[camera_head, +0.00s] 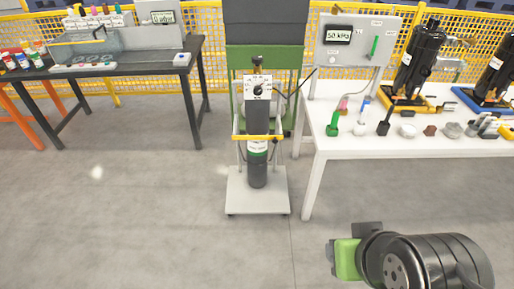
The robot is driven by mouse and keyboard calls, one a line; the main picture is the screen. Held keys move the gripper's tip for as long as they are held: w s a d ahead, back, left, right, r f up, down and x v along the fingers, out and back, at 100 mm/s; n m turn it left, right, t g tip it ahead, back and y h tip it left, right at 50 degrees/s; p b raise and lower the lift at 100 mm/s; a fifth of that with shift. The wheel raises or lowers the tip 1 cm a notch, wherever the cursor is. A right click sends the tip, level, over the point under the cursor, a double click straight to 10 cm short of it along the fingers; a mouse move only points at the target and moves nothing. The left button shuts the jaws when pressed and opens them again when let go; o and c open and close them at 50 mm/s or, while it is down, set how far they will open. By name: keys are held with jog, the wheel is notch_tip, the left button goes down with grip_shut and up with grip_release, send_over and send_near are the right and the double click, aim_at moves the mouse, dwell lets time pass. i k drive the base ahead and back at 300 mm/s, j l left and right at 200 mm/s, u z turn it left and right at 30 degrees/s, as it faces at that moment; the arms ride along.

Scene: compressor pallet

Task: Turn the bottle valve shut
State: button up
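A dark gas bottle (257,172) with a white and green label stands upright on a small wheeled trolley (236,196) in the middle of the view. A white panel with a round black dial (258,90) is in front of its upper part. A small dark fitting (257,63), possibly the bottle valve, rises above the panel; its setting is too small to read. My arm's end (346,258), with a green block and grey parts, is at the lower right, well apart from the bottle. Its fingers cannot be made out.
A white table (312,160) at the right holds small tools, dark compressors (418,58) and a panel reading 50 kPa (338,35). A dark bench (196,48) stands at the left. A green machine (290,62) and yellow fence are behind the trolley. The floor in front is clear.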

aim_at(257, 60)
jog(key=i+j+z, duration=0.15)
jog(key=i+j, duration=0.2)
jog(key=j, duration=0.25)
jog(key=i+j+z, duration=0.15)
jog(key=i+j, duration=0.15)
jog(key=j, duration=0.3)
jog(key=i+j+z, duration=0.15)
jog(key=i+j, duration=0.15)
jog(key=j, duration=0.35)
jog(key=i+j+z, duration=0.15)
jog(key=j, duration=0.5)
jog(key=i+j+z, duration=0.15)
jog(key=i+j, duration=0.15)
jog(key=j, duration=0.45)
jog(key=i+j+z, duration=0.15)
jog(key=j, duration=0.55)
jog(key=i+j+z, duration=0.2)
jog(key=j, duration=0.55)
jog(key=j+z, duration=0.15)
jog(key=j, duration=0.6)
jog(key=i+l, duration=0.3)
jog(key=i, duration=0.15)
